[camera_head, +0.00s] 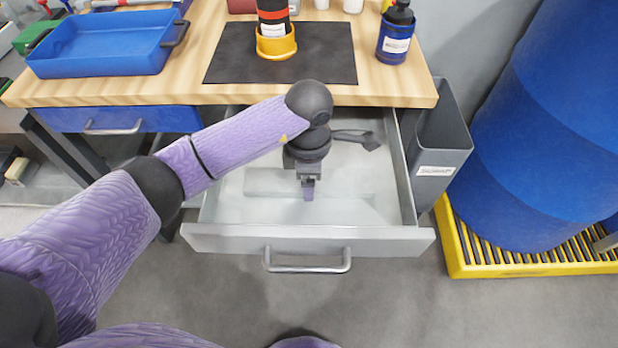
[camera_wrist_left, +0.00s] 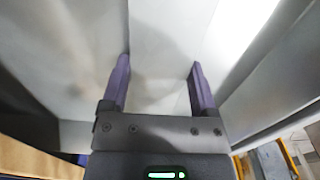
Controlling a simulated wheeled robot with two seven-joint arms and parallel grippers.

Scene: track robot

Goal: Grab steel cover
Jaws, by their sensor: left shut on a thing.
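My left arm reaches into an open grey metal drawer (camera_head: 211,207) under the wooden workbench. The left gripper (camera_head: 308,192) points down inside it. A pale steel cover (camera_head: 264,182), a long low shape, lies across the drawer at the gripper. The arm and gripper hide part of it. In the left wrist view, the gripper's two purple fingers (camera_wrist_left: 160,85) stand apart with the pale cover (camera_wrist_left: 158,45) between them, and the gripper is shut on it. The cover's far edges are hard to tell from the drawer's pale floor. My right gripper is not in view.
A dark tool-like thing (camera_head: 357,137) lies at the drawer's back right. On the bench (camera_head: 190,80) are a blue tray (camera_head: 105,58), a dark mat (camera_head: 330,66) with a yellow holder (camera_head: 276,45), and a blue bottle (camera_head: 395,42). A grey bin (camera_head: 440,140) stands beside the drawer.

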